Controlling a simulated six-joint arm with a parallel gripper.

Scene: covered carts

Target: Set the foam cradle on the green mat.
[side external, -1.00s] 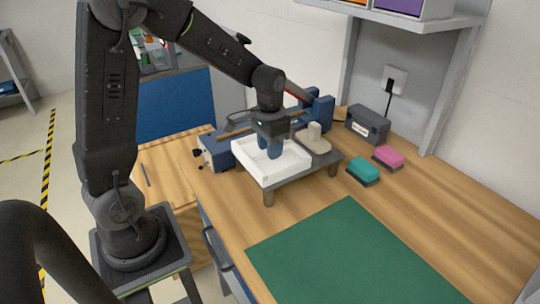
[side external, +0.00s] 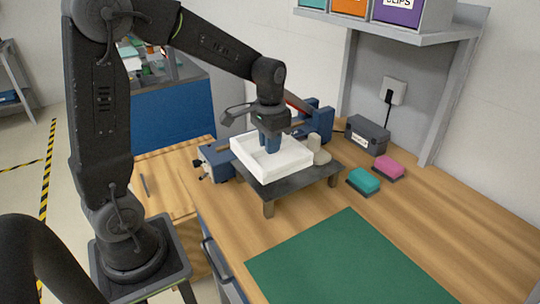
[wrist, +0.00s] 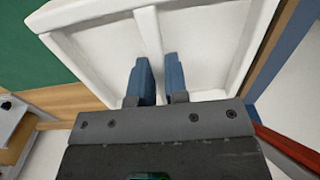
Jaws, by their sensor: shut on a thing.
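The foam cradle is a white open tray with a dividing wall (side external: 283,166). It appears slightly above a low dark grey stand (side external: 300,187). My gripper (side external: 270,145) reaches down into the cradle with its blue fingers. In the wrist view, my gripper (wrist: 157,78) has one finger on each side of the cradle's middle divider (wrist: 148,32); the gripped part is partly hidden. The green mat (side external: 345,262) lies flat and empty on the wooden bench in front of the stand, and part of it shows in the wrist view (wrist: 25,55).
A beige object (side external: 320,152) stands on the grey stand, close beside the cradle. A blue device (side external: 318,118) is behind it. A teal block (side external: 364,180), a pink block (side external: 389,166) and a dark box (side external: 367,135) sit to the right. A shelf (side external: 400,32) overhangs the back.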

